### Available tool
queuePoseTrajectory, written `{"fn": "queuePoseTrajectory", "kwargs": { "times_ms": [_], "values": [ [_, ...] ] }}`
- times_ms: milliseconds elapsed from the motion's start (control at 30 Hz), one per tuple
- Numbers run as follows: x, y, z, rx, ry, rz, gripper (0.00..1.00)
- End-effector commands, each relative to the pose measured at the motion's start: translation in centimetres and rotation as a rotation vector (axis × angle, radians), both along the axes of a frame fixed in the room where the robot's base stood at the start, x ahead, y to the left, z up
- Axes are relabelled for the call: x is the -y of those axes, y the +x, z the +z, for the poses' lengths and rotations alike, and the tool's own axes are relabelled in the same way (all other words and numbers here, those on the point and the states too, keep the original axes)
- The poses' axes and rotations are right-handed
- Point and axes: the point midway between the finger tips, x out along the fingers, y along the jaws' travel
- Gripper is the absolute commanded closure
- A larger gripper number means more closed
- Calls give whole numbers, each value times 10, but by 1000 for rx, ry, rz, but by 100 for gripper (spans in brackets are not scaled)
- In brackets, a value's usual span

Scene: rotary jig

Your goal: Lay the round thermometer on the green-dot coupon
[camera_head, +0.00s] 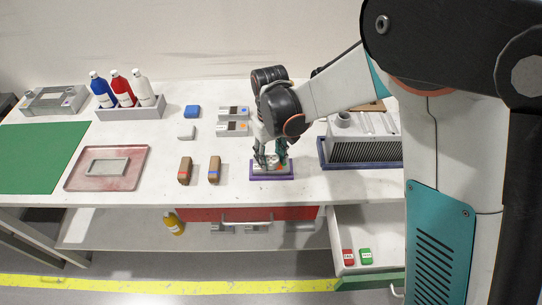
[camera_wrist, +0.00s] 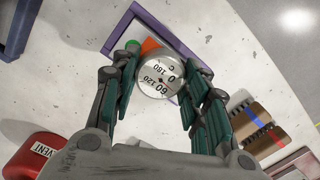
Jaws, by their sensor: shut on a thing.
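The round thermometer (camera_wrist: 160,75), a silver disc with a numbered white dial, is between my gripper's fingers in the wrist view. My gripper (camera_wrist: 163,82) is shut on it, with the dial facing the camera. Below it is a purple-rimmed tray (camera_wrist: 120,28). A green spot (camera_wrist: 132,45) and an orange patch (camera_wrist: 150,44) show beside the thermometer, the green one partly behind a finger. In the head view my gripper (camera_head: 270,158) points down over the purple tray (camera_head: 273,177). I cannot tell whether the thermometer touches what lies in the tray, and most of the coupon is hidden.
Brown blocks with red (camera_head: 185,170) and blue (camera_head: 214,169) bands stand left of the tray. Grey boxes (camera_head: 233,128) are behind. A ribbed grey unit in a blue tray (camera_head: 361,166) stands close on the right. An open drawer (camera_head: 372,225) is below at right.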

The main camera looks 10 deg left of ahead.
Motion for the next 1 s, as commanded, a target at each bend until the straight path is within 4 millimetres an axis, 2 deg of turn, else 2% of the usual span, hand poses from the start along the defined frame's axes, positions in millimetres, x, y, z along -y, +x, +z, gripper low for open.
{"fn": "queuePoseTrajectory", "kwargs": {
  "times_ms": [133, 167, 200, 233, 667, 767, 1000],
  "values": [
    [0, 0, -4, 0, 0, 0, 83],
    [0, 0, -3, 0, 0, 0, 52],
    [0, 0, -3, 0, 0, 0, 43],
    [0, 0, -3, 0, 0, 0, 38],
    [0, 0, 3, 0, 0, 0, 38],
    [0, 1, 16, 0, 0, 0, 38],
    [-1, 3, 67, 0, 0, 0, 38]
  ]
}}
